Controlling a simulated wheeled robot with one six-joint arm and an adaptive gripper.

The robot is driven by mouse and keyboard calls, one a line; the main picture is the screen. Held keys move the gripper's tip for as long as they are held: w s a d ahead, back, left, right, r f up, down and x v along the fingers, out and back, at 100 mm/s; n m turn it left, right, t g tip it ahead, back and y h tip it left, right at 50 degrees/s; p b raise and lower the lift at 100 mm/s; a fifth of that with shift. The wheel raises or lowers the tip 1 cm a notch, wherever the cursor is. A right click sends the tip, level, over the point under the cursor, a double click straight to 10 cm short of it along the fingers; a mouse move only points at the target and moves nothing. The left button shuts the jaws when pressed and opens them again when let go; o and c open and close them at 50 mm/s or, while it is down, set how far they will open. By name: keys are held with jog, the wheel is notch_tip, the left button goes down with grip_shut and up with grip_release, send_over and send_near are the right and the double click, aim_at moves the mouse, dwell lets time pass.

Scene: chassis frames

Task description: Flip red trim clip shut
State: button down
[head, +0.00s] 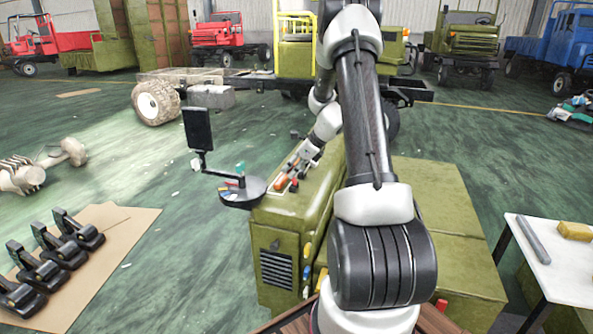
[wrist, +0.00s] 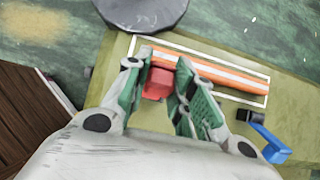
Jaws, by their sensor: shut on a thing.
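The red trim clip (wrist: 157,83) shows as a small red block between my fingers in the wrist view. It lies at the near edge of a long orange strip (wrist: 215,70) framed by a white outline on a green surface. My gripper (wrist: 163,68) points down at it, with a green-padded finger on each side, and is shut on it. The fingers hide part of the clip, and its hinge cannot be made out. In the head view, the orange-red pieces (head: 281,182) are small on top of the green cabinet (head: 290,206), beside my gripper.
A round dark tray (head: 243,193) with a black screen on a post (head: 198,130) stands left of the cabinet. A blue lever (wrist: 271,144) sits right of my fingers. Black pedal-like parts (head: 70,232) lie on cardboard at left. A white table (head: 560,258) stands at right.

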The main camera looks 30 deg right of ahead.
aim_at(281, 182)
jog(key=w+a+g+h, duration=0.1)
jog(key=w+a+f+g+h, duration=0.1)
jog(key=g+h, duration=0.1)
jog(key=shift+w+g, duration=0.25)
jog(key=shift+g, duration=0.05)
jog(key=shift+w+a+f+g+h, duration=0.4)
jog(key=shift+g+h, duration=0.3)
jog(key=shift+g, duration=0.2)
jog(key=shift+w+a+f+g+h, duration=0.2)
jog(key=shift+w+f+g+h, duration=0.25)
jog(key=shift+g+h, duration=0.4)
jog(key=shift+f, duration=0.1)
jog(key=shift+s, duration=0.1)
jog(key=c, duration=1.2)
grip_release()
jog(key=shift+c, duration=0.2)
jog(key=shift+o, duration=0.2)
notch_tip(281, 182, up, 12)
jog(key=w+a, duration=0.1)
jog(key=shift+w+a, duration=0.15)
jog(key=shift+w, duration=0.25)
